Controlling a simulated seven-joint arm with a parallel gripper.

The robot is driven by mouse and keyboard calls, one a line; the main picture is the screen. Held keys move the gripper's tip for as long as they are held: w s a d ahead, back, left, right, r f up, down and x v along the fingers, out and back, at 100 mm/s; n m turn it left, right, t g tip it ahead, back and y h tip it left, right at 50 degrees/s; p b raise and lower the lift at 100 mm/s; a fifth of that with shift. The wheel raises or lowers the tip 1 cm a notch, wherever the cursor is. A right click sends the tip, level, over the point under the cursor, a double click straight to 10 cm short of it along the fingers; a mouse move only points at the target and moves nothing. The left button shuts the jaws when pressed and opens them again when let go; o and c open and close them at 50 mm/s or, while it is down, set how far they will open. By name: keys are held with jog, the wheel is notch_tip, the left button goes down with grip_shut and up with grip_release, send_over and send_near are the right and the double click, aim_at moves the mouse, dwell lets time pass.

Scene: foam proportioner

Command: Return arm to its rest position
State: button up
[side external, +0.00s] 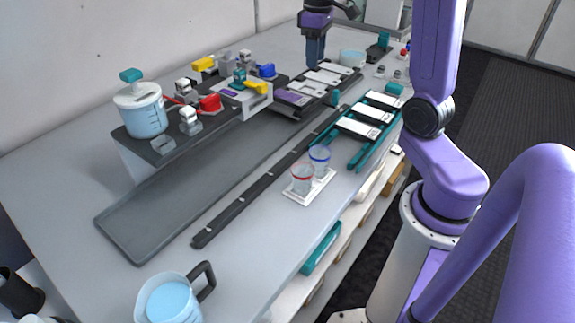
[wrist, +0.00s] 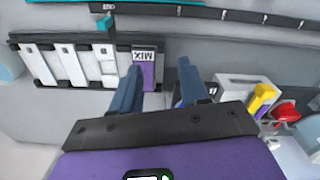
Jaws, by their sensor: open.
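The rack (wrist: 20,40) shows there too, holding several white cards and a purple card marked MIX (wrist: 146,64). The left finger overlaps the lower part of the MIX card in the picture; I cannot tell whether they touch.
A clear tank (side external: 146,115) with blue liquid, colored valves (side external: 209,103) and a white unit (side external: 249,98) stand at left. Two cups (side external: 302,179) (side external: 319,158), a teal rack (side external: 362,150) and a pitcher (side external: 168,303) are nearer the front. A dark rail (side external: 265,188) crosses the bench.

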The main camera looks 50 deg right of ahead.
jog(key=s+a+f+n, duration=0.15)
jog(key=s+a, duration=0.25)
jog(key=a, duration=0.4)
jog(key=s+a+f+n, duration=0.1)
jog(key=s+a+n, duration=0.25)
jog(key=a, duration=0.45)
jog(key=s+a+f+n, duration=0.2)
jog(key=s, duration=0.6)
jog(key=s+a+f+n, duration=0.2)
jog(key=s+a+n, duration=0.1)
jog(key=s, duration=0.6)
jog(key=shift+a, duration=0.3)
